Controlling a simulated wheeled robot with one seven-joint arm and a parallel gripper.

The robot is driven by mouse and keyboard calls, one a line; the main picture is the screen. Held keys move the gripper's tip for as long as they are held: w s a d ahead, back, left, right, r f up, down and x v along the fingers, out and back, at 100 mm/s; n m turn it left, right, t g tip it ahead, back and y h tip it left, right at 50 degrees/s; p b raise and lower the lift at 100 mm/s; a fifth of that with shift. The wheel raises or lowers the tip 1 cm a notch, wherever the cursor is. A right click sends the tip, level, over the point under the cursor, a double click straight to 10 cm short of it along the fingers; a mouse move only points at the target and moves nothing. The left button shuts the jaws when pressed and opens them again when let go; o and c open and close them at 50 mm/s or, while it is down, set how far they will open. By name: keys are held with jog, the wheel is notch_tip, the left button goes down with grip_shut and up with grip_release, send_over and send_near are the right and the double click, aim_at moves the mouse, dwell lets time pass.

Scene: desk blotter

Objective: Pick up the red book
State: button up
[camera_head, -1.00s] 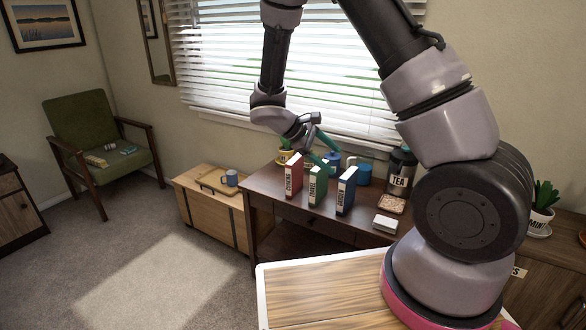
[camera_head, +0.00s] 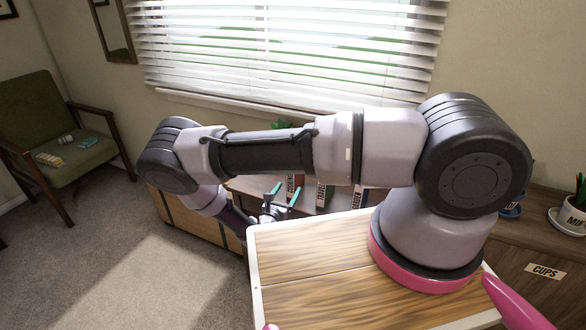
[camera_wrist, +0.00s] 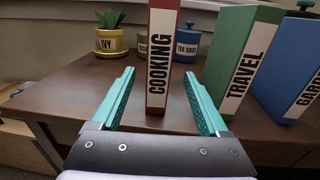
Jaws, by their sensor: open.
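The red book (camera_wrist: 162,20), with a white COOKING label, stands upright on the dark desk (camera_wrist: 70,108) in the wrist view. In the head view the red book (camera_head: 300,183) shows just beyond my gripper, partly hidden by my arm. My gripper (camera_wrist: 158,74) is open and empty, with one teal finger on each side of the book's spine in the picture. I see no contact, and cannot tell how far the fingertips are from the spine. My gripper (camera_head: 285,194) also shows in the head view, low at the desk's front.
A green TRAVEL book (camera_wrist: 238,55) stands close right of the red one, then a blue book (camera_wrist: 290,70). Behind are a yellow IVY pot (camera_wrist: 109,40) and a blue TEA BAGS jar (camera_wrist: 186,42). The desk left of the red book is clear.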

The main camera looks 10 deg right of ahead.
jog(key=shift+w+f, duration=0.15)
jog(key=shift+w, duration=0.1)
jog(key=x, duration=1)
jog(key=shift+w+d, duration=0.1)
jog(key=shift+w, duration=0.15)
jog(key=shift+c, duration=0.3)
grip_shut()
